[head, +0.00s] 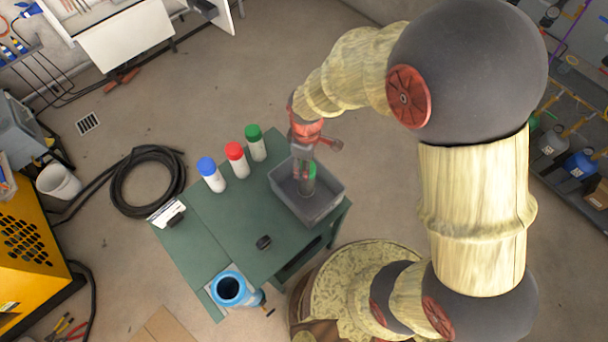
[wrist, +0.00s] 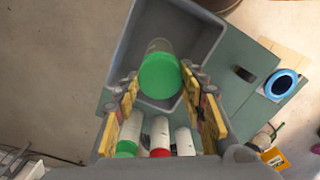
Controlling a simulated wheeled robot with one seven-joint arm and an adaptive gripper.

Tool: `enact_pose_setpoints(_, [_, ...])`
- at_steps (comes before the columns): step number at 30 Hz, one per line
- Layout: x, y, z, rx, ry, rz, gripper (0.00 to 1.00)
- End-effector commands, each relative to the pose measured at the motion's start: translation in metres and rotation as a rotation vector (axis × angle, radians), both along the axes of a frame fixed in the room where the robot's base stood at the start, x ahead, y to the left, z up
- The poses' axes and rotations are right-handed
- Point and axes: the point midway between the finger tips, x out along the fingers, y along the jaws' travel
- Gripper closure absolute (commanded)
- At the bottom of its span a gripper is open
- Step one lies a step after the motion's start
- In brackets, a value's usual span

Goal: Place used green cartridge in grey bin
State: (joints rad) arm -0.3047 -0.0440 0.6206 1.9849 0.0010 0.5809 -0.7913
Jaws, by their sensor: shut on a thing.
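The used green cartridge (head: 309,183) has a green cap and a dull, greyish body. My gripper (head: 305,172) is shut on it, and it is roughly upright at the grey bin (head: 323,211). In the wrist view the cartridge's green cap (wrist: 160,77) shows between my yellow-padded fingers, with the bin (wrist: 205,30) around and behind it. I cannot tell whether the cartridge's bottom touches the bin floor. The bin stands on the right end of the green table (head: 225,232) and shows no other contents.
White cartridges with blue (head: 211,174), red (head: 237,159) and green (head: 256,143) caps stand upright left of the bin. A small black object (head: 263,243) lies on the table. A blue round-mouthed container (head: 231,290) is at the front edge. A black hose coil (head: 148,181) lies on the floor.

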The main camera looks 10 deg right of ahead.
Motion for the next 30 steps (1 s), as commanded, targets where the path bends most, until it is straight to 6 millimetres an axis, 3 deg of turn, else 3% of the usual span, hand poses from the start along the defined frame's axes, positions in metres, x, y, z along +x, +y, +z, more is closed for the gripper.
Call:
enact_pose_setpoints(12, [0.000,0.000,-0.043,0.000,0.001,0.000,1.00])
enact_pose_setpoints(24, [0.000,0.000,-0.048,0.000,-0.001,0.000,1.00])
enact_pose_setpoints(25, [0.000,0.000,-0.047,0.000,-0.001,0.000,0.58])
enact_pose_setpoints(30, [0.000,0.000,-0.046,0.001,0.000,0.000,0.48])
